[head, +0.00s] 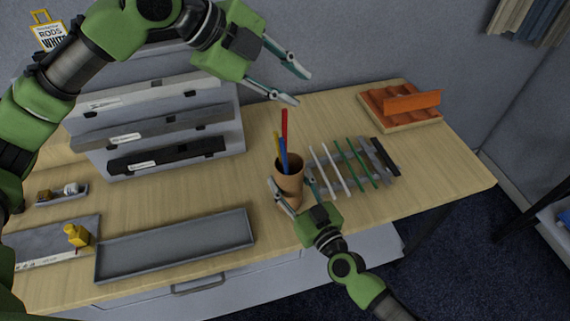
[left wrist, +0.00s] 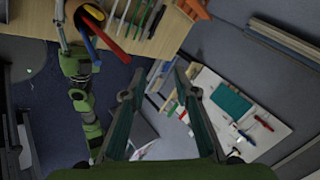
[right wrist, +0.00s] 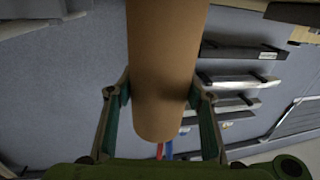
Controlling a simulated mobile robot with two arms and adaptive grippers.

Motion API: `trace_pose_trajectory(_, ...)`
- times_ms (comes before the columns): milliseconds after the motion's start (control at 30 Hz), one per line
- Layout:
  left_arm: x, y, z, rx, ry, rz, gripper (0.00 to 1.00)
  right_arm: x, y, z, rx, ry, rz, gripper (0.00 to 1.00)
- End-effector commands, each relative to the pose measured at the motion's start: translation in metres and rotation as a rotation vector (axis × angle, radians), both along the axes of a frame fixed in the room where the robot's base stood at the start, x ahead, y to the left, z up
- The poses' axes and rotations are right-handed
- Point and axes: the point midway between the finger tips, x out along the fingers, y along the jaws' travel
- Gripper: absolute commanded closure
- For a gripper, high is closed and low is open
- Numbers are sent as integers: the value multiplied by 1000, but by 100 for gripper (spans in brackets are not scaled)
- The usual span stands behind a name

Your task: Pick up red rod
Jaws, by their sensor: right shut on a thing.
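The red rod (head: 285,126) stands upright in a brown cup (head: 289,184) on the table, beside a blue rod (head: 283,158) and a yellow rod (head: 277,142). The left wrist view also shows the red rod (left wrist: 103,37). My right gripper (head: 290,180) is shut on the cup, one finger on each side. In the right wrist view the cup (right wrist: 160,65) fills the space between the fingers; rod ends show beyond it. My left gripper (head: 302,89) is open and empty, above the table and higher than the red rod's top.
White, green and dark rods lie on a grey rack (head: 378,160) right of the cup. An orange tray (head: 400,105) is at the back right. A tiered rack (head: 165,130) stands at the back left.

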Motion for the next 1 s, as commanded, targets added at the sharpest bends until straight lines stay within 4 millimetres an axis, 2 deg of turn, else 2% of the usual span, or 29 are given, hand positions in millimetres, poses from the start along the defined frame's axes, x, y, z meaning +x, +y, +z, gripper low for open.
trace_pose_trajectory(33,-7,-14,3,91,-34,-67,72,0,-1,-1,-1,0,-1,74)
trace_pose_trajectory(200,-27,-28,-2,453,-120,-253,72,0,-1,-1,-2,1,-1,74)
trace_pose_trajectory(400,-38,-19,4,815,-188,-373,72,0,-1,-1,-2,1,-1,74)
trace_pose_trajectory(500,-40,-13,10,925,-204,-397,72,0,-1,-1,-2,1,-1,74)
trace_pose_trajectory(667,-39,-7,8,1001,-210,-410,72,0,-1,-1,-2,1,-1,74)
trace_pose_trajectory(1000,-20,0,-42,1002,-209,-411,72,0,0,-1,0,1,0,74)
